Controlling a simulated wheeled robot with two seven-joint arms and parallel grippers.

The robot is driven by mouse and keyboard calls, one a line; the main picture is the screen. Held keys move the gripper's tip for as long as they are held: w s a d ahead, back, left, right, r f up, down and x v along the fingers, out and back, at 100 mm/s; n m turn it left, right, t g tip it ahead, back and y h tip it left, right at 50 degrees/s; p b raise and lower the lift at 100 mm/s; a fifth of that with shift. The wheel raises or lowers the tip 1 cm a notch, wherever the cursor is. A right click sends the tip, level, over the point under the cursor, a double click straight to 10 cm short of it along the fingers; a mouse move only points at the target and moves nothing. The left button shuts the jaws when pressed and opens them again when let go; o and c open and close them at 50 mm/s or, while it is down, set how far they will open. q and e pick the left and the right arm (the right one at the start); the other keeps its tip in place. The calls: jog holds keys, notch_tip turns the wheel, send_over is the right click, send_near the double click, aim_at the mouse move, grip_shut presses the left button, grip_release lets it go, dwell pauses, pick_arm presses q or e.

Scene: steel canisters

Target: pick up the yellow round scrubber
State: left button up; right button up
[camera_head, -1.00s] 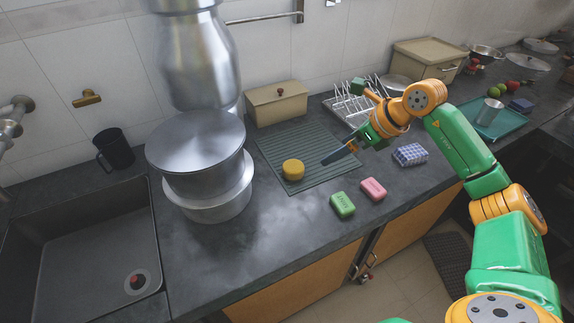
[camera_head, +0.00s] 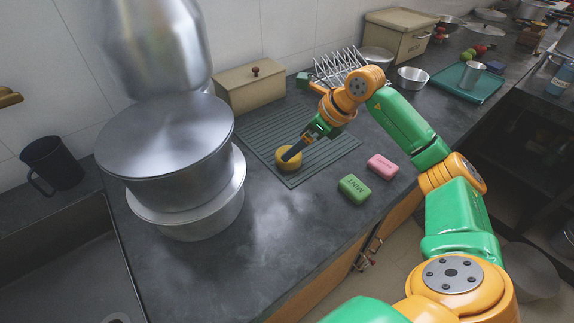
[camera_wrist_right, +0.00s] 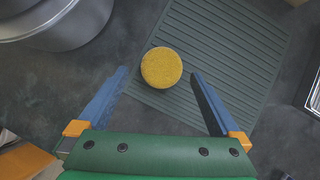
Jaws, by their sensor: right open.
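The yellow round scrubber (camera_head: 287,158) lies on the left part of the green ribbed mat (camera_head: 335,152). In the right wrist view the scrubber (camera_wrist_right: 161,68) shows as a round yellow disc near the mat's corner, beyond and between the two blue fingertips. My right gripper (camera_head: 294,152) is over the scrubber in the head view, its finger covering part of it. In the right wrist view my right gripper (camera_wrist_right: 160,76) is open with nothing between its pads; the scrubber appears apart from both fingers. My left gripper is not in view.
Large stacked steel pots (camera_head: 180,165) stand left of the mat. Green soap (camera_head: 354,189) and pink soap (camera_head: 383,167) lie at the front right. A beige box (camera_head: 250,88) and a wire rack (camera_head: 338,64) are behind. Bare counter lies in front of the mat.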

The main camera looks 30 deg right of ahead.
aim_at(282, 150)
jog(key=x, duration=0.3)
jog(key=p+x, duration=0.1)
jog(key=x, duration=0.1)
jog(key=shift+w+d+f, duration=0.1)
jog(key=shift+f, duration=0.3)
jog(key=shift+w+f, duration=0.2)
jog(key=shift+f, duration=0.15)
jog(key=c, duration=1.3)
notch_tip(282, 150, up, 3)
jog(key=shift+r+b, duration=0.2)
jog(key=shift+b, duration=0.2)
jog(key=s+r+b, duration=0.1)
jog(key=s+r, duration=0.2)
jog(key=s, duration=0.1)
jog(key=s+d+r+b, duration=0.1)
jog(key=s+r+b, duration=0.1)
jog(key=s, duration=0.3)
jog(key=s+d+r+b, duration=0.1)
jog(key=s+r+b, duration=0.1)
jog(key=s+r, duration=0.2)
jog(key=shift+s+r, duration=0.4)
jog(key=shift+s, duration=0.1)
